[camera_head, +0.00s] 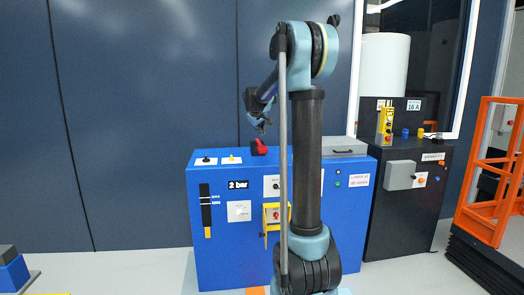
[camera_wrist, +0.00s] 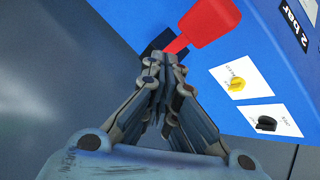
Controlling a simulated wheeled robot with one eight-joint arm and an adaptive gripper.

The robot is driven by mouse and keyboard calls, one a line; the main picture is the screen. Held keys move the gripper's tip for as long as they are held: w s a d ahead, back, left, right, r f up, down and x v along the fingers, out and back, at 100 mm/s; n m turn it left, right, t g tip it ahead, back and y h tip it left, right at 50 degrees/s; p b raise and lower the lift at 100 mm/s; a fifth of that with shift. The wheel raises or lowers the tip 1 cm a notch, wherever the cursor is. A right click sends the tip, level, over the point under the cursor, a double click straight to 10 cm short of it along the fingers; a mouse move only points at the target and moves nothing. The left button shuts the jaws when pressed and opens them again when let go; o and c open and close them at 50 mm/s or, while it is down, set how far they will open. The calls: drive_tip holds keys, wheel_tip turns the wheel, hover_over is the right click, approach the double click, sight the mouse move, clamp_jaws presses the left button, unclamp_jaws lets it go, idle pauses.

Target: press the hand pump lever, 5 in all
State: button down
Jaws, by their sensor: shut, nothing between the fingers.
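The hand pump lever is red and sits on top of the blue cabinet (camera_head: 222,185). In the head view the lever (camera_head: 259,147) shows just below my gripper (camera_head: 261,127). In the wrist view the lever's red paddle (camera_wrist: 210,20) is at the top, tilted to the right, with a thin red stem running down to a dark base plate. My gripper (camera_wrist: 166,68) is shut and empty, its fingertips pointing down at the lever's stem and base. I cannot tell whether the tips touch the lever.
A black knob (camera_head: 206,161) and a yellow knob (camera_head: 231,159) stand on white labels on the cabinet top, left of the lever. A grey box (camera_head: 343,147) is at its right end. A dark cabinet (camera_head: 405,215) and an orange frame (camera_head: 475,180) stand farther right.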

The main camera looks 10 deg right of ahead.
sight(260, 147)
drive_tip(key=shift+f, duration=2.2)
drive_tip(key=shift+f, duration=2.7)
idle(3.1)
